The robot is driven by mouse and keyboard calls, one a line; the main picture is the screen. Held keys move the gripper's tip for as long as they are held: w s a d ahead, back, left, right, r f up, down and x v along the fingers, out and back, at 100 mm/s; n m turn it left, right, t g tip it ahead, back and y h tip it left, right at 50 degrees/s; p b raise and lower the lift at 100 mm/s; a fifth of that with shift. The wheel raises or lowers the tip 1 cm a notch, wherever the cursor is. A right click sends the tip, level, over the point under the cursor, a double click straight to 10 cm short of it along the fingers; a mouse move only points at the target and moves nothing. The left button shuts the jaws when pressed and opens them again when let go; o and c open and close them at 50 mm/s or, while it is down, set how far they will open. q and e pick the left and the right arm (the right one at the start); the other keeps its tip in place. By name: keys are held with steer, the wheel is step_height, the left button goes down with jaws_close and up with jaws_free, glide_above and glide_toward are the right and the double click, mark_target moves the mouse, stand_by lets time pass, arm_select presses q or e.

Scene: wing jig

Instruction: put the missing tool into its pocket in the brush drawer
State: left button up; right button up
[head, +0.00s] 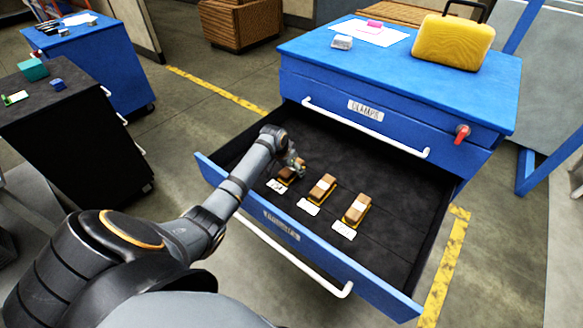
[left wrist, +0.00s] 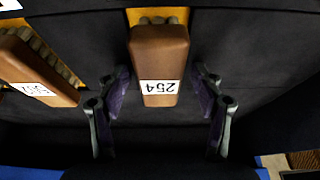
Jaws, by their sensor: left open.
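The brush drawer (head: 195,165) stands pulled open, lined in black. A brown brush (left wrist: 160,50) tagged 254 lies at a yellow pocket (left wrist: 180,14) between my left gripper's fingers in the left wrist view. My left gripper (head: 296,167) is low over the leftmost brush in the head view, its fingers open and apart on both sides; it also shows in the left wrist view (left wrist: 161,76). The middle brush (head: 322,187) and the right brush (head: 357,209) lie on yellow pockets beside white cards. My gripper partly hides the leftmost brush. My right gripper is not in view.
The blue cabinet (head: 400,75) has a shut upper drawer labelled CLAMPS, with a yellow case (head: 453,42) on top. A red handle (head: 462,132) sticks out at its right. A black-topped cabinet (head: 70,110) stands left. The drawer's right part is empty.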

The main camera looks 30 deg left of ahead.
arm_select(q)
steer(key=v, duration=1.2)
